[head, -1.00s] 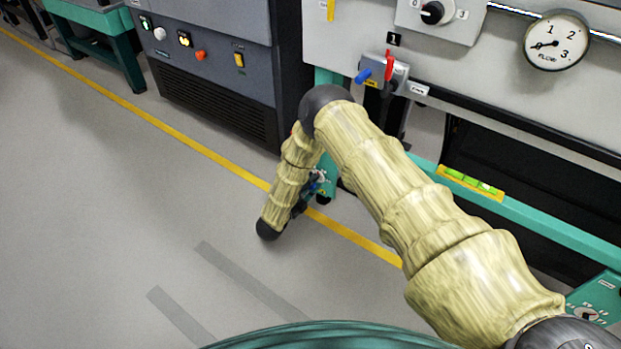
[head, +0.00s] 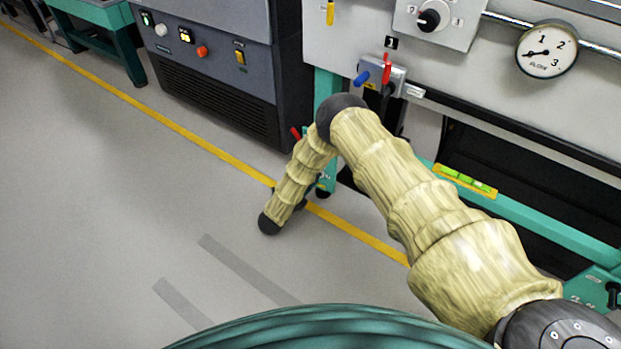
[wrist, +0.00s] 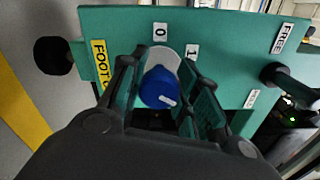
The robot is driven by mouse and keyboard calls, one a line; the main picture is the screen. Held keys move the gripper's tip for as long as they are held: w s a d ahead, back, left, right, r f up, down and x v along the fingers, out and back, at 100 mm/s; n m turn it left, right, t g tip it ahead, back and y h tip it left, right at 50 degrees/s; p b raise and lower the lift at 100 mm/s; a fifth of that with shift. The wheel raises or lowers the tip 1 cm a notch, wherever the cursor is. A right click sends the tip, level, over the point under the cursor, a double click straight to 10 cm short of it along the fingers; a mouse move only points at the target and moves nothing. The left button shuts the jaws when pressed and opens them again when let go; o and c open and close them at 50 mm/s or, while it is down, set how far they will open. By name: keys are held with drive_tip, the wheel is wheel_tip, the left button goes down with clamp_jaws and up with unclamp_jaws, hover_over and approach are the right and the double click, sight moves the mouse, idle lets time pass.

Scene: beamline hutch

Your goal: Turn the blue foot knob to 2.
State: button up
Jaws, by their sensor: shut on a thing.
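The blue foot knob (wrist: 158,86) sits on a round pale base on a teal plate (wrist: 235,45) in the wrist view. A short white mark shows on the knob, toward its lower right in the picture. Labels 0 (wrist: 160,32) and 1 (wrist: 192,51) stand above the knob; no 2 is readable, and my fingers cover part of the plate. My gripper (wrist: 165,82) has one finger on each side of the knob and is shut on it. In the head view my forearm hides the knob and most of the gripper.
A FREE label (wrist: 284,37) and a black knob (wrist: 285,76) are at the plate's right. A yellow FOOT label (wrist: 99,63), partly covered, is at its left. In the head view a dark cabinet (head: 215,100) stands behind my arm; the floor (head: 110,200) at left is clear.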

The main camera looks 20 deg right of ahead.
drive_tip(key=o, duration=1)
drive_tip(key=v, duration=1.2)
drive_tip(key=shift+f, duration=0.1)
